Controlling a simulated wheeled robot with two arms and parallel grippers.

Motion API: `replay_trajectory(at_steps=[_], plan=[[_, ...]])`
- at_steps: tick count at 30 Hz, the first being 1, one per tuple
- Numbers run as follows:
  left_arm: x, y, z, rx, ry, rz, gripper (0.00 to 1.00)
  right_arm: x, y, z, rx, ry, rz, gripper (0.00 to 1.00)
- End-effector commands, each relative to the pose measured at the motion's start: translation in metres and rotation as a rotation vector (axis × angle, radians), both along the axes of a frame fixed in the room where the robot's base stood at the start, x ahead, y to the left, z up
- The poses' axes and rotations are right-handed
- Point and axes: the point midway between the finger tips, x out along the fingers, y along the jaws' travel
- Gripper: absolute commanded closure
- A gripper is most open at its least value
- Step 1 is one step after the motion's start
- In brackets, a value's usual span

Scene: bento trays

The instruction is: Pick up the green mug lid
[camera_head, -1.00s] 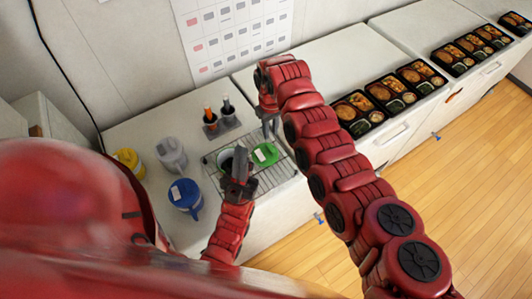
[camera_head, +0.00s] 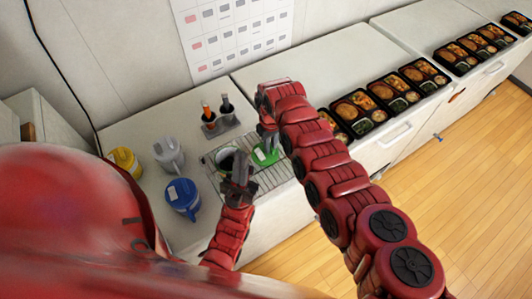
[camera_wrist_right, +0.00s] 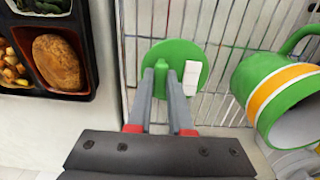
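The green mug lid (camera_head: 265,155) lies on the wire rack, with a white label on top; it also shows in the right wrist view (camera_wrist_right: 185,58). My right gripper (camera_head: 268,142) is over it. In the right wrist view its two fingers (camera_wrist_right: 160,75) stand on either side of the lid's green knob, which fills the gap between them. The green mug (camera_wrist_right: 285,95) with an orange band is right of the lid there, its mouth visible. My left gripper (camera_head: 240,168) is beside the mug and partly hides it in the head view; its finger gap is unclear.
Blue (camera_head: 182,200), grey (camera_head: 168,153) and yellow (camera_head: 125,162) lidded mugs stand left of the wire rack (camera_head: 272,180). Two bottles (camera_head: 226,106) stand behind it. Bento trays (camera_head: 356,110) line the counter to the right.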

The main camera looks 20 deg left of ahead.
Motion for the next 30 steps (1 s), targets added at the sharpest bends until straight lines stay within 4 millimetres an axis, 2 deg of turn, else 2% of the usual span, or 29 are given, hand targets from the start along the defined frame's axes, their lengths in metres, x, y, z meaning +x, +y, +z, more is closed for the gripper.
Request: replay_trajectory(at_steps=[2, 20, 26, 30], plan=[[0.0, 0.0, 0.0, 0.0, 0.0, 0.0, 1.0, 0.0, 0.0, 0.0, 0.0, 0.0, 0.0, 1.0], [0.0, 0.0, -0.003, 0.0, 0.0, 0.0, 1.0, 0.001, 0.001, 0.006, 0.002, -0.003, 0.0, 1.0], [0.0, 0.0, -0.01, 0.0, 0.0, 0.0, 1.0, 0.001, 0.0, 0.027, 0.006, -0.004, -0.003, 1.0], [0.0, 0.0, -0.028, 0.0, 0.0, 0.0, 1.0, 0.002, 0.001, 0.053, 0.007, -0.008, -0.001, 1.0]])
